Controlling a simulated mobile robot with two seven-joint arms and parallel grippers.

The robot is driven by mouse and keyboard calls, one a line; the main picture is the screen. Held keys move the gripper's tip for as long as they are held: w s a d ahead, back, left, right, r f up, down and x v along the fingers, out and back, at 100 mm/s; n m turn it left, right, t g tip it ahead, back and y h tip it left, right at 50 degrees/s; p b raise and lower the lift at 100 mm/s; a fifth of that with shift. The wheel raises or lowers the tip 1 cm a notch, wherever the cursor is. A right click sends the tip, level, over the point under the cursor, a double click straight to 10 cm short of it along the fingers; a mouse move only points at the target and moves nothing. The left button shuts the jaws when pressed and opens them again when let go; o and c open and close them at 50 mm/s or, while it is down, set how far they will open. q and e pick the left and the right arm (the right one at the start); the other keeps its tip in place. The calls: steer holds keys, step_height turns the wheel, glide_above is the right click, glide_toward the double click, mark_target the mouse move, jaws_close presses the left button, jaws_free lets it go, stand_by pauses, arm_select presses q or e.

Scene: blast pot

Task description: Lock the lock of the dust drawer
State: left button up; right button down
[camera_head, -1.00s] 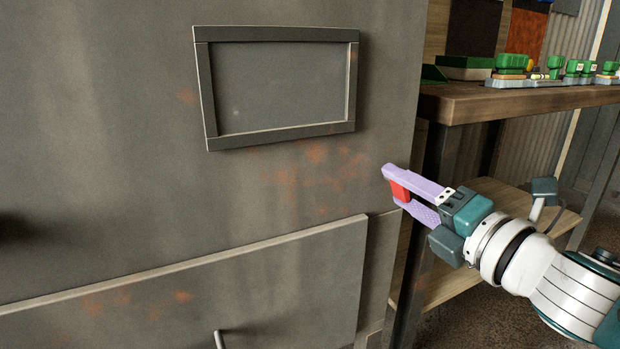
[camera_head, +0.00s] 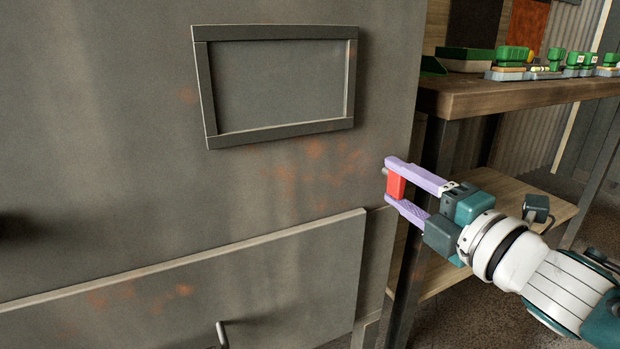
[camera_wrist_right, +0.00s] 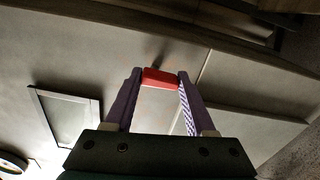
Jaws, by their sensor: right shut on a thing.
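The dust drawer seems to be the low grey panel (camera_head: 270,285) with a small metal handle (camera_head: 222,336) at the bottom of the head view. A small red block (camera_head: 396,186), likely the lock's grip, is at the right edge of the cabinet. A short grey stem shows at its far side. My right gripper (camera_head: 394,188) has its purple fingers on either side of it. In the right wrist view, the red block (camera_wrist_right: 160,78) sits between the fingertips. Whether the stem is joined to the cabinet cannot be told. My left gripper is not in view.
The grey, rust-spotted cabinet (camera_head: 130,160) fills the left and middle, with an empty raised frame (camera_head: 280,130) on its face. A wooden workbench (camera_head: 520,95) with green items stands close on the right, its lower shelf (camera_head: 530,195) behind my right arm.

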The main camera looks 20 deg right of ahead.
steer(key=shift+c, duration=1.2)
jaws_free()
steer(key=s+p, duration=0.1)
steer(key=s, duration=0.9)
steer(key=shift+d+p, duration=0.35)
steer(key=shift+p, duration=0.05)
steer(key=shift+r, duration=0.1)
